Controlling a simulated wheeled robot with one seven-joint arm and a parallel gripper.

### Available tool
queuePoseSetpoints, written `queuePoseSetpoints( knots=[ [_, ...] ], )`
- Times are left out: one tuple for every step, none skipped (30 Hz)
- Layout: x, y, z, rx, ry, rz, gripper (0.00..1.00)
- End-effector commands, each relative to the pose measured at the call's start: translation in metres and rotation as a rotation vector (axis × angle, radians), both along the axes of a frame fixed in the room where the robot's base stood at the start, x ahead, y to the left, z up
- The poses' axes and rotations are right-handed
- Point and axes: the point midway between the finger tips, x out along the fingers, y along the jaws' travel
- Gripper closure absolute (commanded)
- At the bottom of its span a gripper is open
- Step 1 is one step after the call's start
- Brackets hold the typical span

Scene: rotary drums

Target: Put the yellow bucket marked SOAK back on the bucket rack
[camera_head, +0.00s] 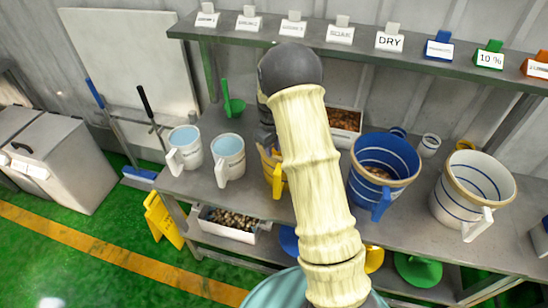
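A yellow bucket (278,183) stands on the metal table, mostly hidden behind my arm; its yellow handle shows, but no SOAK marking can be read. My arm, in a cream sleeve, crosses the middle of the view. Dark parts of my arm's end (266,138) show just above and behind the yellow bucket. The fingers are hidden or too small to make out, so I cannot tell whether they touch it. Another yellow round thing (374,258) shows low under the table, partly covered by my arm. I cannot identify the bucket rack for sure.
On the table (325,218) stand two white-and-blue jugs (229,158), a large blue bucket (384,165), a large cream bucket (472,190) and a tray of brown pieces (345,122). A shelf (370,48) with label cards runs above. A yellow floor sign (163,220) stands at left.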

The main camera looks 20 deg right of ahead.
Motion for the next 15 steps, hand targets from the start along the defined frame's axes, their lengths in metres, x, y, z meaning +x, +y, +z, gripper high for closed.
queuePoseSetpoints(
  knots=[
    [0.0,0.001,0.009,0.0,-0.004,0.001,0.76],
    [0.0,0.001,0.015,0.0,-0.005,0.001,0.76],
    [0.0,0.002,0.023,0.0,-0.004,0.002,0.76],
    [-0.001,0.002,0.029,0.0,-0.004,0.002,0.76],
    [-0.001,0.002,0.034,-0.001,-0.003,0.002,0.76],
    [-0.002,0.002,0.041,-0.001,-0.003,0.002,0.76],
    [-0.002,0.003,0.046,0.0,-0.002,0.002,0.76],
    [-0.002,0.003,0.049,0.0,-0.002,0.002,0.76],
    [-0.002,0.003,0.054,-0.001,-0.001,0.001,0.76],
    [-0.002,0.003,0.057,0.0,-0.002,0.001,0.76],
    [-0.002,0.003,0.059,-0.001,-0.001,0.001,0.76],
    [-0.003,0.003,0.061,0.0,0.0,0.0,0.76],
    [-0.003,0.003,0.062,0.0,0.001,0.0,0.76],
    [-0.003,0.003,0.063,0.0,0.001,0.0,0.76],
    [-0.003,0.002,0.064,0.0,0.002,-0.001,0.76]
  ],
)
